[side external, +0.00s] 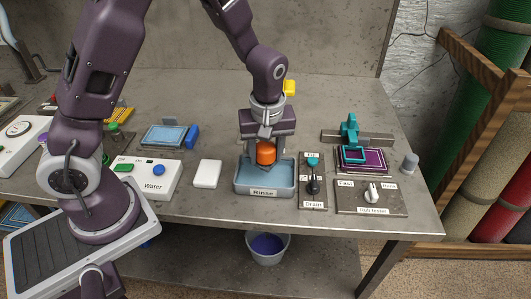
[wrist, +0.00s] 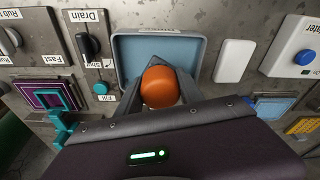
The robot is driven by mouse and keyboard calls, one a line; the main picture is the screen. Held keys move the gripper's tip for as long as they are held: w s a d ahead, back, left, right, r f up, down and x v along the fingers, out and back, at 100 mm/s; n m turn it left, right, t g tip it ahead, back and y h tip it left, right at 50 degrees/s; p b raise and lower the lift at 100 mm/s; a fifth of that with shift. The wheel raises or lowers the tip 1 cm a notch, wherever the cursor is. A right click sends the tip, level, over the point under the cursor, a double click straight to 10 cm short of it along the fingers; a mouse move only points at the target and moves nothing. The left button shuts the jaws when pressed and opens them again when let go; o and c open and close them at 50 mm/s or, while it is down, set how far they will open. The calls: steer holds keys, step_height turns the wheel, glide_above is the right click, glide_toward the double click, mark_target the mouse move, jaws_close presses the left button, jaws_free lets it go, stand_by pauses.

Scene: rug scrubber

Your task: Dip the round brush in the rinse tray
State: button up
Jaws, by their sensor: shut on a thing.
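The rinse tray (side external: 265,186) is a blue-grey rectangular tray with a "Rinse" label on its front, standing near the table's front edge. It also shows in the wrist view (wrist: 202,45). My gripper (side external: 266,153) is over the tray, pointing down, with its fingers shut on an orange rounded thing (side external: 266,155), which seems to be the round brush's handle. In the wrist view the orange top (wrist: 160,87) sits between the two fingers. The brush's lower part is hidden, so I cannot tell whether it touches the tray floor or any water.
Right of the tray are the drain panel (side external: 313,190) with its lever and the rub tester box (side external: 371,199). A white block (side external: 207,174) and the water box (side external: 150,180) stand to the left. A purple-filled bucket (side external: 267,246) is below the table.

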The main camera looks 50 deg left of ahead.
mark_target(265, 145)
stand_by(0.5)
steer(key=shift+r, duration=1.5)
steer(key=shift+r, duration=0.1)
